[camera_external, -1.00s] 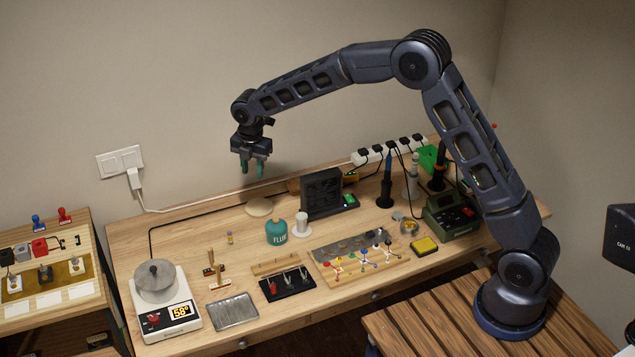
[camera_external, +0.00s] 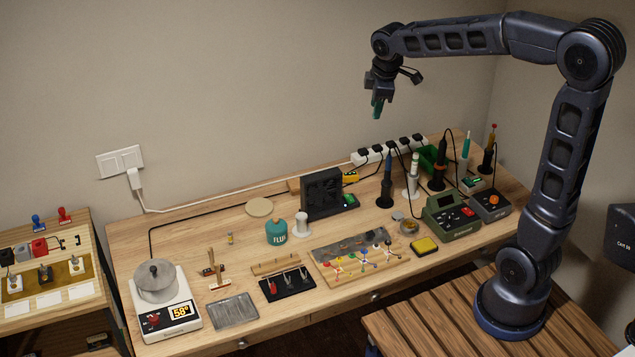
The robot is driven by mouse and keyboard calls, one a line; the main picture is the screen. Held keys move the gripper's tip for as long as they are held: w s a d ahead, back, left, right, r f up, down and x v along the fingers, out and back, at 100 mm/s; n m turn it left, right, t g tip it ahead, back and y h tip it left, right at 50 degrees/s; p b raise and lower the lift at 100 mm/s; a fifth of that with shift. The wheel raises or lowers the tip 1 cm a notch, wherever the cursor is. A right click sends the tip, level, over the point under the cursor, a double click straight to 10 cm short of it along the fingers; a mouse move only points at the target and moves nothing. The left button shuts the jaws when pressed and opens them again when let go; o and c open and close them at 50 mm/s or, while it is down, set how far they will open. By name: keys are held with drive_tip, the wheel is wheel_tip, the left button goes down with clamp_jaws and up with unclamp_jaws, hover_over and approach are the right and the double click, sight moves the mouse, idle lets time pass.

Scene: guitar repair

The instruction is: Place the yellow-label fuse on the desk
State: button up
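A small upright piece with a yellowish band, which looks like the yellow-label fuse (camera_external: 230,239), stands on the desk (camera_external: 190,235) left of the teal flux jar (camera_external: 276,233). It is too small to read. My gripper (camera_external: 377,110) hangs high above the back of the desk, over the power strip, well to the right of this piece and far from it. Its green fingertips point down and overlap from this side, so the gap between them does not show. I see nothing between them.
A black fan box (camera_external: 322,193), soldering stands and a green station (camera_external: 452,214) crowd the right. Bare wood surrounds the small piece at the back left.

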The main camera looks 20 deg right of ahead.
drive_tip(key=s+d+f+m+t, duration=0.1)
drive_tip(key=s+d+m, duration=0.5)
drive_tip(key=s, duration=0.7)
drive_tip(key=s+d+f+m+t, duration=0.1)
drive_tip(key=s+d+m, duration=0.6)
drive_tip(key=s+d, duration=0.3)
drive_tip(key=s, duration=0.2)
drive_tip(key=shift+s, duration=0.4)
